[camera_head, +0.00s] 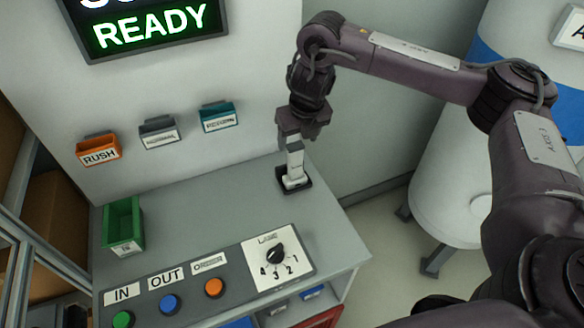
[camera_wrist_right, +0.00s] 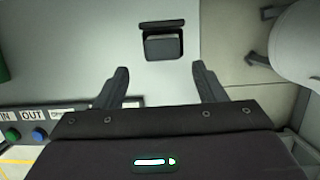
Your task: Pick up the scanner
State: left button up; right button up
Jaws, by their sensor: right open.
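The scanner (camera_head: 295,162) is a light grey-white upright device standing in a small black cradle (camera_head: 282,187) near the right edge of the grey counter. My right gripper (camera_head: 296,140) points down at the scanner's top in the head view. In the right wrist view my right gripper (camera_wrist_right: 160,72) has its two fingers wide apart with nothing between them. The scanner (camera_wrist_right: 162,48) and black cradle (camera_wrist_right: 154,25) show just beyond the fingertips there. Whether a finger touches the scanner I cannot tell. My left gripper is not in view.
The counter (camera_head: 200,215) is clear in its middle. A green bin (camera_head: 123,225) stands at its left. A panel with buttons and a dial (camera_head: 277,254) lies at the front. Orange, grey and teal wall holders (camera_head: 160,132) hang behind. A white tank (camera_head: 455,170) stands right.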

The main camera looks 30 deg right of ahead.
aim_at(295, 146)
jog(key=w+f, duration=0.2)
jog(key=shift+w+d+f+p, duration=0.1)
jog(key=shift+d+f+p, duration=0.05)
jog(key=shift+f+p, duration=0.25)
jog(key=x, duration=0.1)
jog(key=p+x, duration=0.2)
jog(key=shift+d+f, duration=0.15)
jog(key=shift+f, duration=0.6)
jog(key=shift+w+f, duration=0.2)
jog(key=shift+s+r, duration=0.15)
jog(key=c, duration=0.5)
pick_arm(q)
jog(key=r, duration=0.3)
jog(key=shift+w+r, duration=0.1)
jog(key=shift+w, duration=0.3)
pick_arm(e)
grip_shut()
